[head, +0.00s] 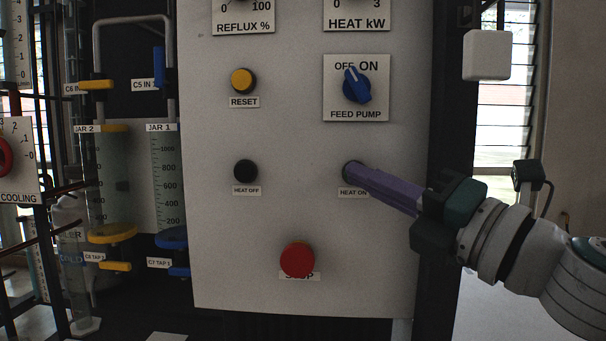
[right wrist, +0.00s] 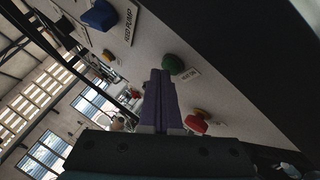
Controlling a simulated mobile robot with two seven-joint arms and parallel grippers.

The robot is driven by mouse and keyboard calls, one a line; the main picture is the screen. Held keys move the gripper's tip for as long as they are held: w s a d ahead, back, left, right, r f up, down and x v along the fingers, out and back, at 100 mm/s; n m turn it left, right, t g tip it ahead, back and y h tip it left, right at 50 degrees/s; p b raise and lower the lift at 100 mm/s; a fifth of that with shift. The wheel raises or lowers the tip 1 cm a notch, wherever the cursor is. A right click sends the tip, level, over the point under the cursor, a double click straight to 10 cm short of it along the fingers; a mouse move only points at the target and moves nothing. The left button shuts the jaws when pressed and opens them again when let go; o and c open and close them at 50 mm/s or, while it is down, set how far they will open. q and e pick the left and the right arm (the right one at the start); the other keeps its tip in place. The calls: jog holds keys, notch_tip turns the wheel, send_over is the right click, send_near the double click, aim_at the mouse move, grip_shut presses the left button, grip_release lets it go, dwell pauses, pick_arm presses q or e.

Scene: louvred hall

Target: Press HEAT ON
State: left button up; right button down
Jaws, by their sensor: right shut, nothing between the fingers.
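The HEAT ON button (right wrist: 174,64) shows green in the right wrist view, just beside the fingertips. In the right wrist view the fingers (right wrist: 160,76) reach up toward the panel. I cannot tell whether the tips touch the button. My left gripper is not in view.
The pale panel (head: 300,220) also carries a black HEAT OFF button (head: 245,171), a yellow RESET button (head: 243,81), a red stop button (head: 297,259) and the blue FEED PUMP knob (head: 357,86). Glass jars (head: 166,180) with blue and yellow taps stand left of the panel.

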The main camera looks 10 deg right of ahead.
jog(key=shift+w, duration=0.15)
dwell(0.4)
jog(key=shift+s+a+p, duration=0.15)
jog(key=shift+s+p, duration=0.15)
jog(key=shift+s, duration=0.5)
jog(key=shift+s, duration=0.1)
jog(key=s, duration=0.2)
jog(key=s+a+p, duration=0.1)
jog(key=s, duration=0.1)
jog(key=shift+s+a, duration=0.2)
jog(key=shift+s, duration=0.1)
